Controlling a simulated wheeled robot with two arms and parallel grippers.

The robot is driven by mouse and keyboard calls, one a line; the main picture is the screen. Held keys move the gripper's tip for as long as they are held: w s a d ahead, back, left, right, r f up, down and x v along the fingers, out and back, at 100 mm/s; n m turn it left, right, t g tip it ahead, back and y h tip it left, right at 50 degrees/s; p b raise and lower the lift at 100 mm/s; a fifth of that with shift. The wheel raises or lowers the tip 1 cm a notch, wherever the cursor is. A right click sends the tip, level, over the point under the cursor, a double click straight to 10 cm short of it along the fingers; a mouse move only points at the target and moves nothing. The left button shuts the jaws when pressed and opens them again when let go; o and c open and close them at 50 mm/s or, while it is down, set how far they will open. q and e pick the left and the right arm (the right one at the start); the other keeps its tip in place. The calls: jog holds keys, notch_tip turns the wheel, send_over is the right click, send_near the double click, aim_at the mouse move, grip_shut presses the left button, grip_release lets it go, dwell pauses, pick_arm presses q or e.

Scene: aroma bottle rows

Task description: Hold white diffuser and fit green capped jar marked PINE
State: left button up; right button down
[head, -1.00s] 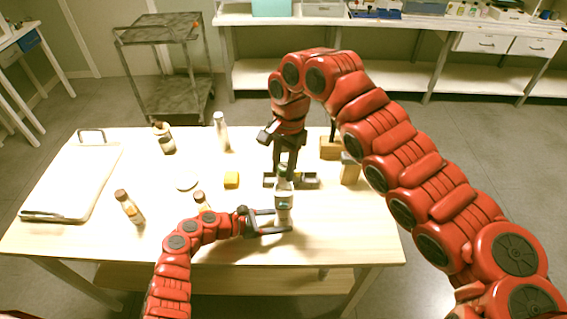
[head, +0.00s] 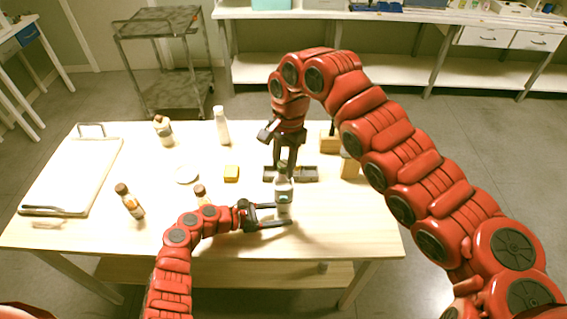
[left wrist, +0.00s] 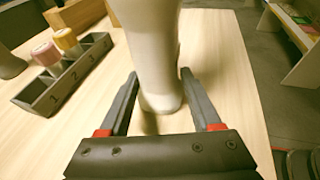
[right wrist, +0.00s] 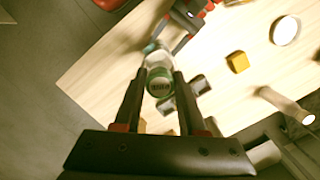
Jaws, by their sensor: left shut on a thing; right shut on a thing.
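The white diffuser (head: 284,203) stands upright between the fingers of my left gripper (head: 290,213), over the front right of the table. In the left wrist view its pale body (left wrist: 153,45) runs between both fingers, and its top is out of frame. My right gripper (head: 284,168) points down from above, shut on the green capped jar (right wrist: 160,84). The cap has dark lettering too small to read surely. In the right wrist view the jar lines up over the diffuser (right wrist: 152,50). I cannot tell whether the two touch.
A dark tray (left wrist: 40,100) numbered 1, 2, 3 holds pink and yellow capped jars behind the diffuser. The front right table is clear.

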jog(key=shift+f, duration=0.2)
jog(key=shift+f, duration=1.75)
jog(key=shift+c, duration=2)
grip_release()
jog(key=shift+r, duration=3.55)
